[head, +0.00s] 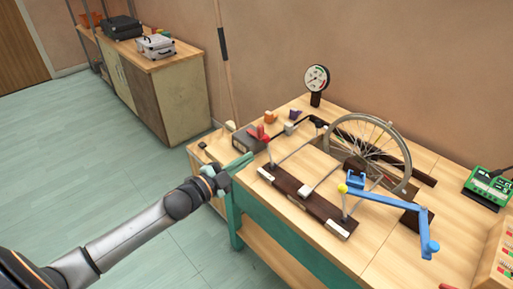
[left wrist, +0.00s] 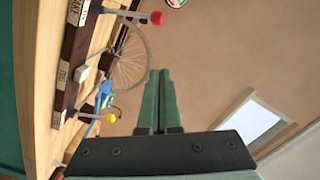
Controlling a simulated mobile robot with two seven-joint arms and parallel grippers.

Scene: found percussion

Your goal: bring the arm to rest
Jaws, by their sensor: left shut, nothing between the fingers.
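My left gripper (head: 240,163) reaches in from the left in the head view, at the near left edge of the workbench (head: 375,270). Its green fingers are shut together and hold nothing. In the left wrist view the closed fingers (left wrist: 159,100) point up the picture, with the wall behind them. A dark board (head: 305,202) with levers lies on the bench to the right of the gripper. A lever with a red knob (head: 265,133) stands near the fingertips; whether they touch cannot be told. It also shows in the left wrist view (left wrist: 157,18). My right gripper is not in view.
A spoked wheel (head: 368,145), a blue crank arm (head: 395,206), a dial gauge (head: 316,79) and a green meter (head: 488,188) stand on the bench. A cabinet (head: 180,88) with cases stands at the back left. The floor (head: 90,160) on the left is clear.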

